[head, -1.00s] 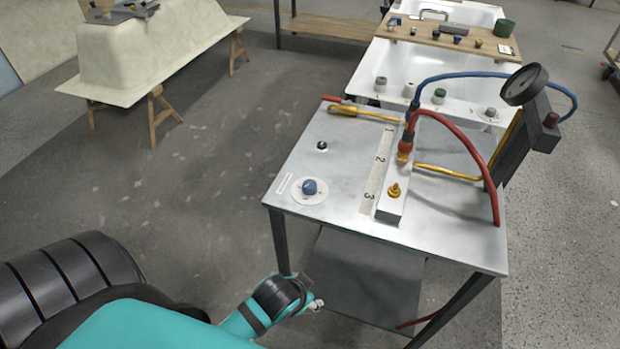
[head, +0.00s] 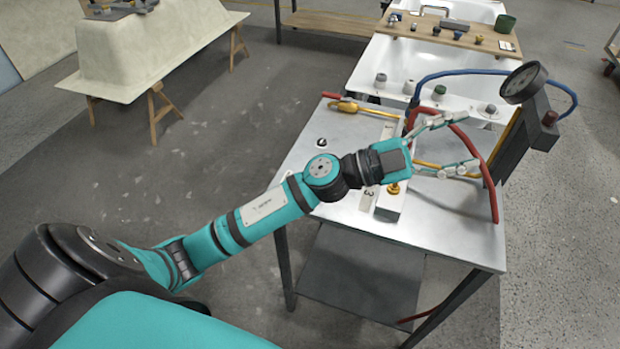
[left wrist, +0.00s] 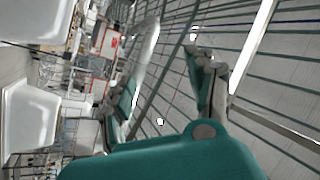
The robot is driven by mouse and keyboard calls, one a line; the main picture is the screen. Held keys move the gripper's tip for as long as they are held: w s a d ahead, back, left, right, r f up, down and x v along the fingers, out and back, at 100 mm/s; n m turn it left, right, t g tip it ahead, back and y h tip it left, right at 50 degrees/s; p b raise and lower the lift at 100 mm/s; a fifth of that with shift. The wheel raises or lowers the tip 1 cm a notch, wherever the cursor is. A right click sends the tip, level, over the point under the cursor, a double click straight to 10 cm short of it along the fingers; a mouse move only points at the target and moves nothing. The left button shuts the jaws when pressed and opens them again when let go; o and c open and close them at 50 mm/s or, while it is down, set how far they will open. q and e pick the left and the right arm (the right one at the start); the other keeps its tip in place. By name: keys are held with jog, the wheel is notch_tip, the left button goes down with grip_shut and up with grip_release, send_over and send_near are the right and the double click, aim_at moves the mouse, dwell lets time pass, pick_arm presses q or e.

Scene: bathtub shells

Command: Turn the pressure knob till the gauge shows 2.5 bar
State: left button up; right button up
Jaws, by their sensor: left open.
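The round black gauge (head: 524,82) stands at the right end of the steel table, on a dark block; its dial is too small to read. A dark red knob (head: 550,118) sits on the block's side below it. My left gripper (head: 467,143) is open and empty above the table, its fingers pointing right, left of the gauge and block and apart from them. In the left wrist view its two fingers (left wrist: 165,80) are spread with nothing between them. The blue knob on the table is hidden behind my left arm. My right gripper is not in view.
A brass fitting (head: 394,188) sits near my wrist. White tub shells (head: 400,62) stand behind.

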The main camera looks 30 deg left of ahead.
pick_arm(q)
jog(key=a+f+m+g+y, duration=0.4)
jog(key=f+m+g+y, duration=0.35)
jog(key=f+g, duration=0.3)
jog(key=a+r+n+g+y, duration=0.1)
jog(key=a+n+y, duration=0.3)
jog(key=a, duration=0.8)
jog(key=a+n+g+y, duration=0.2)
jog(key=a+y, duration=0.5)
jog(key=a, duration=0.5)
jog(key=shift+t+h, duration=0.25)
jog(key=f, duration=0.5)
jog(key=f+p, duration=0.1)
jog(key=f, duration=0.5)
jog(key=f+p, duration=0.1)
jog(key=f, duration=0.4)
jog(key=shift+s+d+f, duration=0.1)
jog(key=shift+d+f, duration=0.05)
jog(key=shift+d, duration=0.1)
jog(key=c, duration=1.1)
